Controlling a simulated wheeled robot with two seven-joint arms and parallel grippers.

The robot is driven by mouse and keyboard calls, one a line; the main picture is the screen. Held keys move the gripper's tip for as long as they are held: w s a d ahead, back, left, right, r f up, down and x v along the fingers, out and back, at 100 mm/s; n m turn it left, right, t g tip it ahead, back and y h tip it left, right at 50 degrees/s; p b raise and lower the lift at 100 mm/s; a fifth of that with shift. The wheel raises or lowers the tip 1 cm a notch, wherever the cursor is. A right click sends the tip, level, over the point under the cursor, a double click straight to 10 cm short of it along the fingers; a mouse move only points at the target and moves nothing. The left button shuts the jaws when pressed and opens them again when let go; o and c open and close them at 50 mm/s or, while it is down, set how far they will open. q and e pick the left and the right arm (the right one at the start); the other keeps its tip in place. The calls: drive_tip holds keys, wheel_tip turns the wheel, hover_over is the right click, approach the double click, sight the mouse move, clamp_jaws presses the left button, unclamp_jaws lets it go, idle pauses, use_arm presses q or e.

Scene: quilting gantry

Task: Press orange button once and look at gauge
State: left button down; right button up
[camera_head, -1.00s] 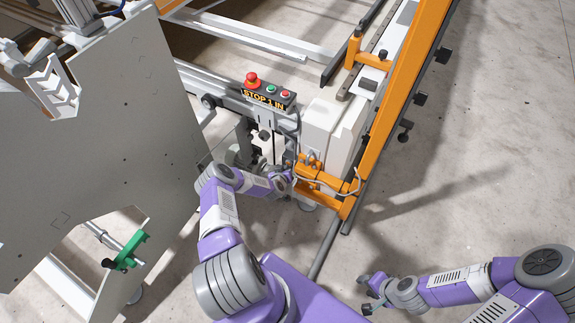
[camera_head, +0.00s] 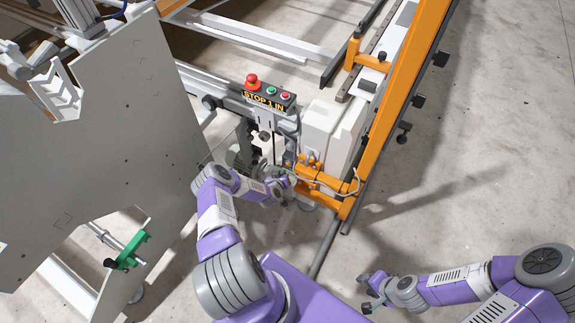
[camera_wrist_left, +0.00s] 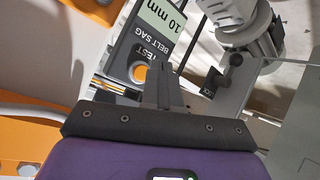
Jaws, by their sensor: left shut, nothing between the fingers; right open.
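In the head view my left gripper (camera_head: 284,181) is low by the orange bracket, and the button is hidden there. My right gripper (camera_head: 368,291) is open and empty over the floor.
A control box (camera_head: 268,97) with a red mushroom button, smaller green and red buttons and the words "STOP 1 IN" is above my left gripper. An orange frame (camera_head: 400,100) runs along the right. A large grey plate (camera_head: 100,150) stands left. Floor at right is clear.

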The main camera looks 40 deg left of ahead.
use_arm(q)
drive_tip(key=shift+s+d+p, duration=0.15)
drive_tip(key=shift+s+p, duration=0.2)
drive_tip(key=shift+s, duration=0.65)
drive_tip(key=shift+s+d+p, duration=0.1)
drive_tip(key=shift+s+p, duration=0.2)
drive_tip(key=shift+s, duration=0.7)
drive_tip(key=s+d+r+m+g+h+p, duration=0.15)
drive_tip(key=d+r+h, duration=0.35)
drive_tip(key=d, duration=0.6)
drive_tip(key=s+d+r+m+g+h+p, duration=0.1)
drive_tip(key=d+r+m+g+h+p, duration=0.1)
drive_tip(key=d+r, duration=0.65)
drive_tip(key=s+d+r+m+g+p, duration=0.1)
drive_tip(key=s+d+r+g, duration=0.2)
drive_tip(key=s+d+r, duration=0.2)
drive_tip(key=s+d+r+m+g+h+p, duration=0.1)
drive_tip(key=s+d+r, duration=0.4)
drive_tip(key=s, duration=0.7)
drive_tip(key=shift+s+d+r+g+p, duration=0.25)
drive_tip(key=shift+d+r+g+p, duration=0.25)
drive_tip(key=shift+g, duration=0.65)
drive_tip(key=shift+a, duration=0.15)
